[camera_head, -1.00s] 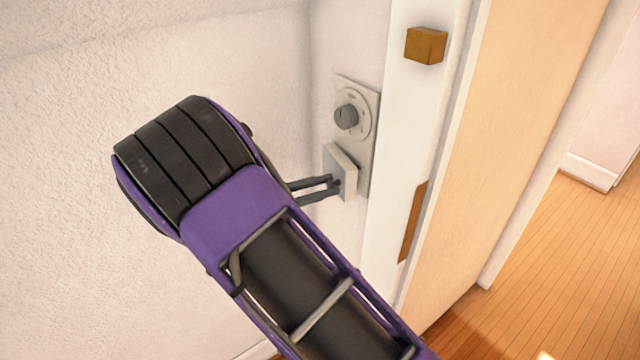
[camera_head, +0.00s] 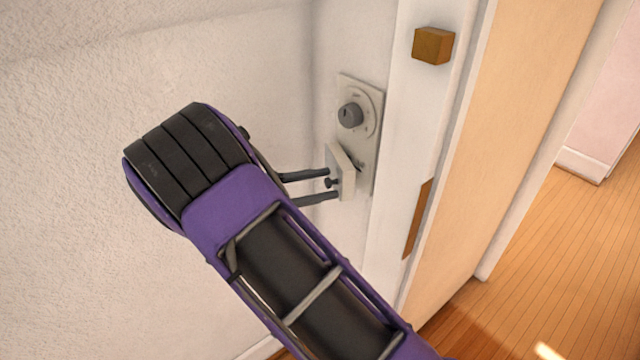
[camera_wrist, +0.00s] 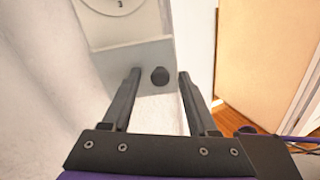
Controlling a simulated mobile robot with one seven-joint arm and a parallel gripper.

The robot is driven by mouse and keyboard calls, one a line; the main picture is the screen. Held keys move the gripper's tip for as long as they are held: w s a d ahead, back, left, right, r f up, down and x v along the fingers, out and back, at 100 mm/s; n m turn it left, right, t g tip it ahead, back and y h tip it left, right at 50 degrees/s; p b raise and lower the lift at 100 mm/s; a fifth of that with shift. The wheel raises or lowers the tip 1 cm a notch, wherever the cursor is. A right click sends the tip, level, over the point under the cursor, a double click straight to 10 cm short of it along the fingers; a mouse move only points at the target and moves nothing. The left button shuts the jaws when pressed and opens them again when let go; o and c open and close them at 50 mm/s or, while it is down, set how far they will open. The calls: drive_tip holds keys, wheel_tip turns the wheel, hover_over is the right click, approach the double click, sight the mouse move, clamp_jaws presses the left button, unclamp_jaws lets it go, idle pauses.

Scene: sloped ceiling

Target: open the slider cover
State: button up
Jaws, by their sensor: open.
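The slider cover (camera_head: 345,168) is a pale block standing out from the lower part of a grey wall plate, with a small dark knob (camera_head: 331,183) on its face. In the wrist view, the cover (camera_wrist: 122,58) is a flat grey panel, and the knob (camera_wrist: 160,75) shows near its lower edge. My gripper (camera_head: 332,184) is open, with one finger above and one below the knob in the head view. In the wrist view, my gripper (camera_wrist: 160,78) has a finger on each side of the knob, with gaps between. What lies behind the cover is hidden.
A round dial (camera_head: 350,115) sits above the cover on the wall plate (camera_head: 372,98). To the right are a white frame (camera_head: 403,110) with a wooden block (camera_head: 433,45) and a beige door panel (camera_head: 520,110). A textured wall (camera_head: 70,200) is on the left.

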drive_tip(key=v, duration=0.7)
drive_tip(key=shift+a, duration=0.25)
